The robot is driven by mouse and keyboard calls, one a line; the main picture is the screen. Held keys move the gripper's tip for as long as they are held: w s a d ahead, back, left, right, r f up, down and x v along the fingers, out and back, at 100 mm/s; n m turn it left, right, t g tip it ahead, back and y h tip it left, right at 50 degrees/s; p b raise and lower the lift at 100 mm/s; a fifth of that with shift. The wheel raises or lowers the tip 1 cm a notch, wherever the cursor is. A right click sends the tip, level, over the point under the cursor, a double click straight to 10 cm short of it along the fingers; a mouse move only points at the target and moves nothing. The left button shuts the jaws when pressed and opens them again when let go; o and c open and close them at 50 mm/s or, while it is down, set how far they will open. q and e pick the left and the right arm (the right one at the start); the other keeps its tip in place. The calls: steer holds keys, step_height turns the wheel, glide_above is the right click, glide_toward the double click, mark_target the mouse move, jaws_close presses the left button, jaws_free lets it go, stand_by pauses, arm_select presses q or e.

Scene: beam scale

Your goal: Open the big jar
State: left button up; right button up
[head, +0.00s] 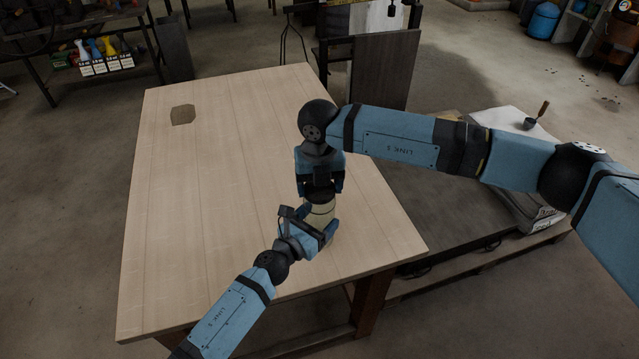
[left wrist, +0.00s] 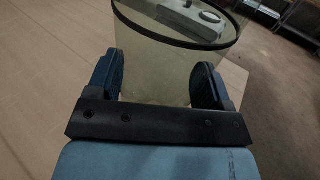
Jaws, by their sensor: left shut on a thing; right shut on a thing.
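The big jar (head: 319,217) stands near the right edge of the wooden table, a pale yellowish, see-through vessel with a dark rim band. It also fills the upper middle of the left wrist view (left wrist: 160,75). My left gripper (head: 318,240) is shut around the jar's body from the front, one finger on each side (left wrist: 165,85). My right gripper (head: 320,188) points straight down over the jar's top and is shut on the dark lid there. The lid is mostly hidden between its fingers, and I cannot tell whether it is apart from the jar.
The wooden table (head: 210,200) is clear on its left and far parts, apart from a flat brownish patch (head: 183,115) at the far left. A low dark platform (head: 440,215) with a white sheet (head: 505,125) lies to the right.

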steer(key=n, duration=2)
steer(key=shift+r+n, duration=0.1)
steer(key=shift+n, duration=0.2)
steer(key=n, duration=0.6)
steer(key=shift+n, duration=0.3)
steer(key=n, duration=0.6)
steer(key=shift+n, duration=0.4)
steer(key=n, duration=0.8)
steer(key=shift+n, duration=0.3)
steer(key=shift+r, duration=0.15)
